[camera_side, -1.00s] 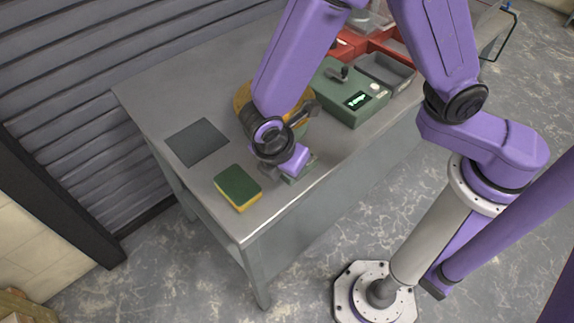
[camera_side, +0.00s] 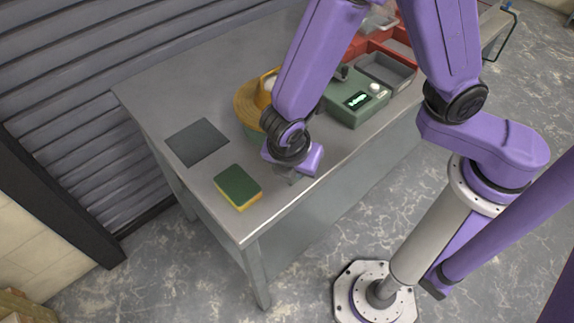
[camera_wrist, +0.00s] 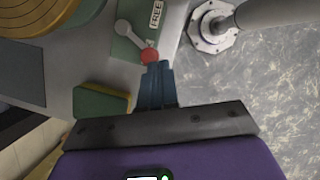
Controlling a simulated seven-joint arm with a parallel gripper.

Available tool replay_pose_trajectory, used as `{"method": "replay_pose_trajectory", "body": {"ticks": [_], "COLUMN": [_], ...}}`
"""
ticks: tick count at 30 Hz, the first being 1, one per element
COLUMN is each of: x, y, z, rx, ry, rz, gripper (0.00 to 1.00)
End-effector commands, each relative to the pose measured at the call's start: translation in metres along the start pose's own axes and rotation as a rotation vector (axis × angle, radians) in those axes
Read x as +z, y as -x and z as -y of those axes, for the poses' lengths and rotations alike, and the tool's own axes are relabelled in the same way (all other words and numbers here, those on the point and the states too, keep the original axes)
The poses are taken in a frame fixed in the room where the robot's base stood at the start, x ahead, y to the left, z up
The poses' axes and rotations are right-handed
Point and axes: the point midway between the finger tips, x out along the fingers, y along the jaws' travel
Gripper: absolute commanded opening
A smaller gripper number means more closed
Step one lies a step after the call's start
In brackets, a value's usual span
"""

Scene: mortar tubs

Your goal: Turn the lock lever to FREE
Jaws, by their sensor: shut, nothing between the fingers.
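The lock lever (camera_wrist: 138,43) shows in the wrist view as a grey bar with a round hub and a red knob (camera_wrist: 149,56) at its end. It lies on a green plate (camera_wrist: 122,50) and points from the hub toward the lower right, away from the white FREE label (camera_wrist: 156,13) at the upper right. My gripper (camera_wrist: 155,66) is shut and empty, its fingertips right beside the red knob; I cannot tell whether they touch it. In the side view my gripper (camera_side: 291,177) is low over the bench's front edge, and my arm hides the lever.
A green and yellow sponge (camera_side: 238,187) and a dark square pad (camera_side: 197,142) lie left of my gripper on the grey bench (camera_side: 160,85). A round yellow-brown disc (camera_side: 251,102) stands behind my wrist. A green box with a display (camera_side: 357,100) and red bins (camera_side: 400,50) are further back.

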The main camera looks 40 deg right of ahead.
Motion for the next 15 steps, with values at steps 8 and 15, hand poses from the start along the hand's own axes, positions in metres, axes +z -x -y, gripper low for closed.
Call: {"method": "replay_pose_trajectory", "body": {"ticks": [8,15], "x": [0.0029,0.0039], "y": [-0.0011,-0.0015], "z": [0.0046,0.0058], "rx": [0.003,0.003], "ry": [0.009,0.008], "rz": [0.000,0.000], "gripper": [0.00,0.00]}}
